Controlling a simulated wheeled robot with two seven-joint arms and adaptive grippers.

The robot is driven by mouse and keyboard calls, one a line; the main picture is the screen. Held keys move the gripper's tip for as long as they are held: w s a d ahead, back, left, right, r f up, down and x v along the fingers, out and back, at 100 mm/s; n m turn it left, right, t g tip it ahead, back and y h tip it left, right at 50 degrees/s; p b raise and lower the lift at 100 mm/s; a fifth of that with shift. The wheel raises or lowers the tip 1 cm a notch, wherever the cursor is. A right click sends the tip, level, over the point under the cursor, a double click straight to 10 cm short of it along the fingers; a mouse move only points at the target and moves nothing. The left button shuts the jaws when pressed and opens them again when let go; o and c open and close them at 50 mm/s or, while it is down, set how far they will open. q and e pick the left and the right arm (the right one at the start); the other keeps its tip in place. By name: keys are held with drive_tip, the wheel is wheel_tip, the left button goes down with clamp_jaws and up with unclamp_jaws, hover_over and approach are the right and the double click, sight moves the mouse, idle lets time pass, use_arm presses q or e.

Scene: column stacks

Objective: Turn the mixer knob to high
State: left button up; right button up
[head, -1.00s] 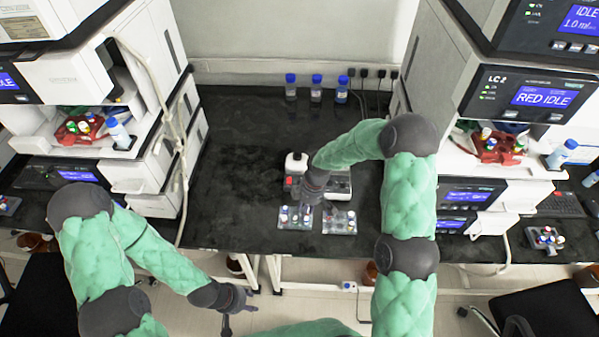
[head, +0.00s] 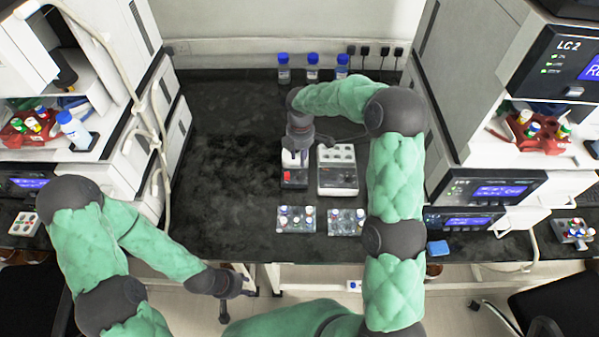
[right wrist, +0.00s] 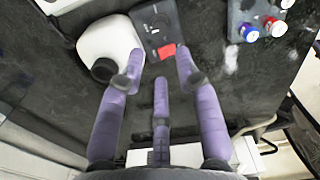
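The mixer (head: 294,178) stands on the black bench, with a dark front panel and a red switch. In the right wrist view its white body (right wrist: 104,40) carries a black round cup, and the dark panel (right wrist: 150,14) shows the red switch (right wrist: 167,51). A dark round shape on that panel may be the knob; its setting cannot be read. My right gripper (head: 295,155) is above the mixer, pointing down. In the right wrist view its purple fingers (right wrist: 158,85) are spread and empty, near the panel. My left gripper (head: 238,290) hangs low in front of the bench, its fingers unclear.
A white-topped block device (head: 337,178) stands just right of the mixer. Two vial racks (head: 296,226) (head: 346,228) sit in front. Several blue-capped bottles (head: 312,70) stand at the back wall. Instrument stacks flank the bench. The left part of the bench is clear.

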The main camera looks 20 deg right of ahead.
sight(300, 174)
wheel_tip(300, 174, down, 10)
drive_tip(key=shift+r+b, duration=0.1)
drive_tip(key=shift+b, duration=0.9)
clamp_jaws()
